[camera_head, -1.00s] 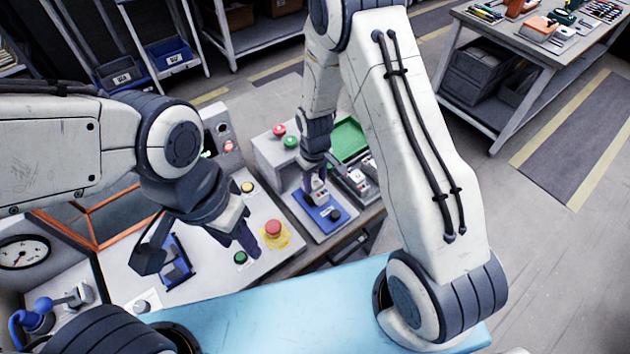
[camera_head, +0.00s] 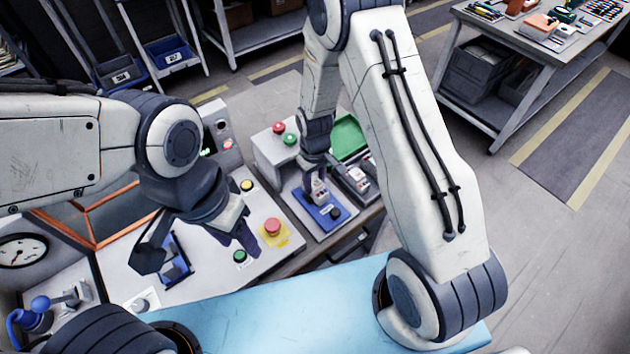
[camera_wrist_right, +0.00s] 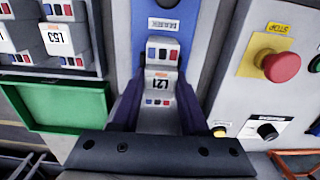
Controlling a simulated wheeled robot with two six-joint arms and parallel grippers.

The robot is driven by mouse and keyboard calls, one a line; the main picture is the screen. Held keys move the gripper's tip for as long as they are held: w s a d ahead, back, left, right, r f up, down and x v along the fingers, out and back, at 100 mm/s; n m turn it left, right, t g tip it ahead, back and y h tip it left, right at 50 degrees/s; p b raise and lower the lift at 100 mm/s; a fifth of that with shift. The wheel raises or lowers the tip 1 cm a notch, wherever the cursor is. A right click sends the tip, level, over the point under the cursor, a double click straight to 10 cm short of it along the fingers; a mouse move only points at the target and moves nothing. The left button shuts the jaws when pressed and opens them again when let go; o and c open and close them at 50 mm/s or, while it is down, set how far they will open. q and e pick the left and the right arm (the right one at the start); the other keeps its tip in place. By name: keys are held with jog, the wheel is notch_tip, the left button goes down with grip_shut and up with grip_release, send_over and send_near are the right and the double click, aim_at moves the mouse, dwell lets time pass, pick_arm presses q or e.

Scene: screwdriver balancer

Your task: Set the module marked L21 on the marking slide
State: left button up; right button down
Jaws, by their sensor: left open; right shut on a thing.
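The module marked L21 (camera_wrist_right: 160,80) is a light grey block with red and blue patches and an orange-and-white label. My right gripper (camera_wrist_right: 158,100) is shut on it, one dark finger on each side. In the right wrist view the module is over the blue marking slide (camera_wrist_right: 143,18); I cannot tell whether it touches it. In the head view my right gripper (camera_head: 317,180) points down at the far part of the blue slide (camera_head: 318,215), with the module (camera_head: 320,193) below its fingers. My left gripper (camera_head: 200,243) is open and empty above the console at left.
Other modules, one marked L53 (camera_wrist_right: 62,38), stand in a rack beside the slide, near a green tray (camera_wrist_right: 70,107). A red stop button (camera_wrist_right: 282,66) on a yellow plate and a black knob (camera_wrist_right: 267,131) lie on the other side. A blue clamp-like fixture (camera_head: 176,260) is near my left gripper.

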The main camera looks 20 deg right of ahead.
jog(key=shift+f, duration=0.3)
dwell(1.2)
jog(key=shift+c, duration=1.7)
grip_release()
jog(key=shift+r+b, duration=0.35)
jog(key=shift+r, duration=0.05)
notch_tip(320, 180, up, 10)
jog(key=shift+f+b, duration=0.2)
jog(key=shift+b, duration=0.5)
